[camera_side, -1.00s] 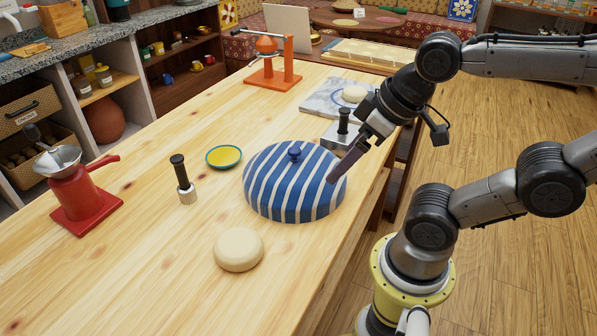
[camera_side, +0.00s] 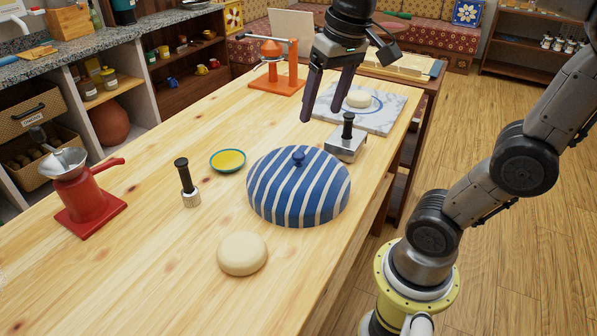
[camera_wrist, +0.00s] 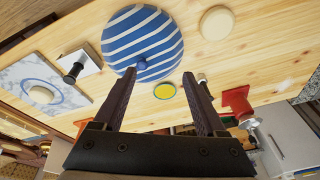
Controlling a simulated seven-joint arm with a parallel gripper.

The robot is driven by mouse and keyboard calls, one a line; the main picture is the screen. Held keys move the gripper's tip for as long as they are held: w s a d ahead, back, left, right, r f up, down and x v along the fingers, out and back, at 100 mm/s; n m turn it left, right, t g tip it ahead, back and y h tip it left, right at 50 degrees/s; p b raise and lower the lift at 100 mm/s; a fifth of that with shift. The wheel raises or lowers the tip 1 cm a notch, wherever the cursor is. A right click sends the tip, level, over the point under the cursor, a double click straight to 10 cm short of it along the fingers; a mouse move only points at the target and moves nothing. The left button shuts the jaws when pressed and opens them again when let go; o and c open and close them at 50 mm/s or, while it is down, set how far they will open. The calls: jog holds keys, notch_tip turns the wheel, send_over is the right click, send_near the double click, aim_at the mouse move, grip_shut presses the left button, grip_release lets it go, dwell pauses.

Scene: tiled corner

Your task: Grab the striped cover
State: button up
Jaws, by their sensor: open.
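A metal press with black handle (camera_side: 346,140) stands right behind the cover, near a marble board (camera_side: 385,115) bearing a pale dough disc (camera_side: 359,99). A yellow dish (camera_side: 228,160), a black-handled tool (camera_side: 187,182) and another pale disc (camera_side: 242,253) lie around.

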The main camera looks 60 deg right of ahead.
jog(key=w+d+m+g, duration=0.2)
jog(key=w+d, duration=0.2)
jog(key=w, duration=0.2)
jog(key=m, duration=0.1)
send_over(298, 153)
jog(key=shift+g, duration=0.4)
jog(key=f, duration=1.1)
jog(key=shift+d, duration=0.25)
jog(key=shift+s+a+f, duration=0.1)
jog(key=shift+a+f, duration=0.05)
jog(key=shift+f, duration=1.3)
jog(key=shift+a+f, duration=0.1)
jog(key=shift+f, duration=1.35)
grip_shut()
